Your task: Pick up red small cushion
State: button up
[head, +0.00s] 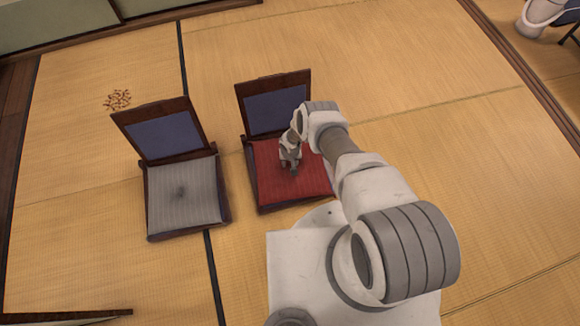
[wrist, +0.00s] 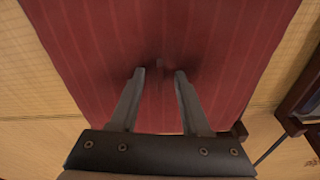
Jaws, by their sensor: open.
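The red small cushion (head: 268,184) is a flat square with fine stripes. It lies on the seat of the right-hand legless chair (head: 243,105). In the wrist view the cushion (wrist: 160,35) fills the middle, with a dark dimple at its centre. My gripper (head: 290,171) is over the cushion. In the wrist view my gripper (wrist: 160,73) has its two fingers apart with nothing between them, the tips close to the dimple. I cannot tell whether the tips touch the cloth. My arm hides part of the cushion's right side in the head view.
A second legless chair (head: 117,115) with a grey cushion (head: 181,195) stands to the left. Small reddish-brown twig-like bits (head: 117,99) lie on the tatami floor (head: 400,70) behind it. A white object (head: 535,20) is at the top right corner. The floor right of the chairs is clear.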

grip_shut()
dwell(1.3)
